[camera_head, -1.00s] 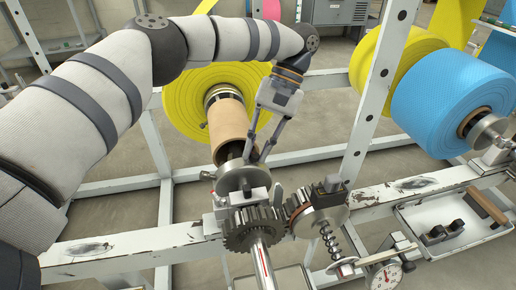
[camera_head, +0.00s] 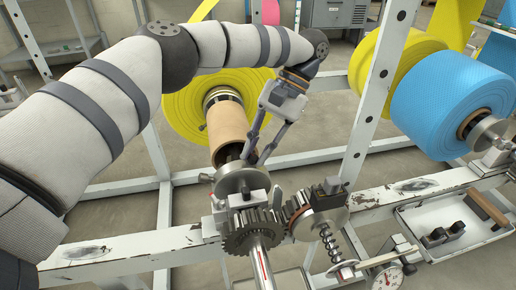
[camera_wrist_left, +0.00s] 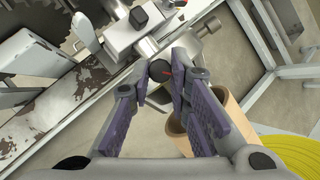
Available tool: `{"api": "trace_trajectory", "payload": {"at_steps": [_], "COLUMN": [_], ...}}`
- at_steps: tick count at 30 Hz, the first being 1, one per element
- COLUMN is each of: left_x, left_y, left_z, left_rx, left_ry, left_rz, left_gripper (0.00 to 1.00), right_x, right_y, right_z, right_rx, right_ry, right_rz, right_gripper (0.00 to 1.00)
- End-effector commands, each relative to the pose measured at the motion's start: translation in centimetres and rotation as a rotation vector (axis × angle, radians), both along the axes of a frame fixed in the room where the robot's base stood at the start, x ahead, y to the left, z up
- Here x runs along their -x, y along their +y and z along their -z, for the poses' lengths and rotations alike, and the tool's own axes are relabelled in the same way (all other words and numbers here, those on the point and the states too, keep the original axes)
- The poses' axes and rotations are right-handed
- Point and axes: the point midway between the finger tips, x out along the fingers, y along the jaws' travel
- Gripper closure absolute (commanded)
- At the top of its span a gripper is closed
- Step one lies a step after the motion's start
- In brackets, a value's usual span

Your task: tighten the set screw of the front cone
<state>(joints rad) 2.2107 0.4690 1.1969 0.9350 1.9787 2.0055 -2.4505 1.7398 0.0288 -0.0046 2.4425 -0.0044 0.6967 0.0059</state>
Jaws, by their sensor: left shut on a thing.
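The front cone (camera_head: 243,178) is a round metal piece on the shaft, at the near end of the cardboard core (camera_head: 228,130) of the yellow roll (camera_head: 185,112). My left gripper (camera_head: 256,158) reaches down to it from above right. In the left wrist view, my left gripper's fingertips (camera_wrist_left: 162,80) are shut on a round black knob (camera_wrist_left: 160,71) with a red mark, apparently the set screw's head. In the head view the knob is hidden between the fingertips. My right gripper is in neither view.
Close in front of the cone are a toothed gear (camera_head: 250,232), a second wheel with a spring (camera_head: 318,218) and a dial gauge (camera_head: 387,277). A tray (camera_head: 410,222) with small parts hangs at the right.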

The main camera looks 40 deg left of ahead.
Motion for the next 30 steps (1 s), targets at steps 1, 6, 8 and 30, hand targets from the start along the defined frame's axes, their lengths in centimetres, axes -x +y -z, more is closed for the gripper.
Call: {"api": "trace_trajectory", "payload": {"at_steps": [1,6,8,30], "left_x": [0.0,0.0,0.0,0.0], "left_y": [0.0,0.0,0.0,0.0], "left_z": [0.0,0.0,0.0,-9.6], "left_rx": [-0.001,-0.001,-0.001,-0.003], "left_ry": [0.000,0.000,0.000,-0.001], "left_rz": [0.000,-0.001,-0.002,-0.001], "left_gripper": [1.00,0.62,0.62,0.62], "right_x": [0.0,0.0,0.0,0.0], "right_y": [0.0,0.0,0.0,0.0], "right_z": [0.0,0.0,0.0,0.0], "right_rx": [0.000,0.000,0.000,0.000], "right_ry": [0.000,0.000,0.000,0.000], "right_rz": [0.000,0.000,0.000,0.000], "right_gripper": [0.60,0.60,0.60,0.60]}}
